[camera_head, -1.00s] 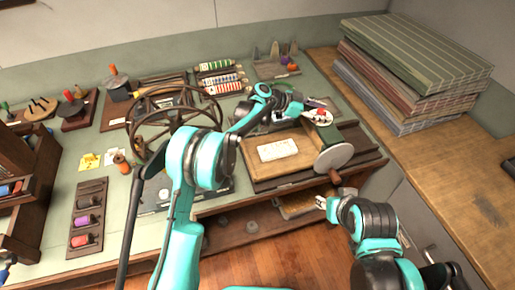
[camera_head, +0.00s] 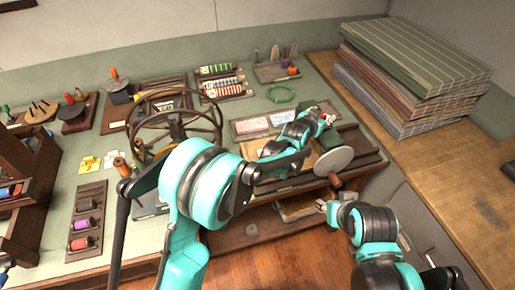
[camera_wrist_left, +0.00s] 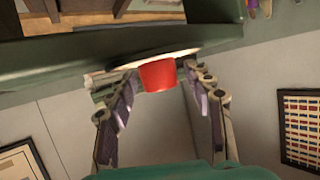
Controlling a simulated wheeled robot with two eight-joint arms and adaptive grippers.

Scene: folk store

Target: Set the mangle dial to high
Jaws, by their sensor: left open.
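The mangle (camera_head: 362,147) stands at the front right of the green worktop, with a pale round wheel (camera_head: 334,160) and a wooden crank handle at its front. A red knob (camera_wrist_left: 157,75) on a pale disc, apparently the mangle dial, shows in the left wrist view. My left gripper (camera_wrist_left: 160,107) is open, its two fingers apart on either side of the red knob; contact cannot be told. In the head view my left gripper (camera_head: 325,118) is over the mangle's back and mostly hides the knob. Its setting cannot be read. My right gripper (camera_head: 326,206) is low, below the wheel; its jaws are unclear.
A large dark handwheel (camera_head: 174,122) stands left of my left arm. A green ring (camera_head: 281,94) and a tray with pale cards (camera_head: 254,125) lie behind the arm. The wooden counter (camera_head: 445,165) at right is clear.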

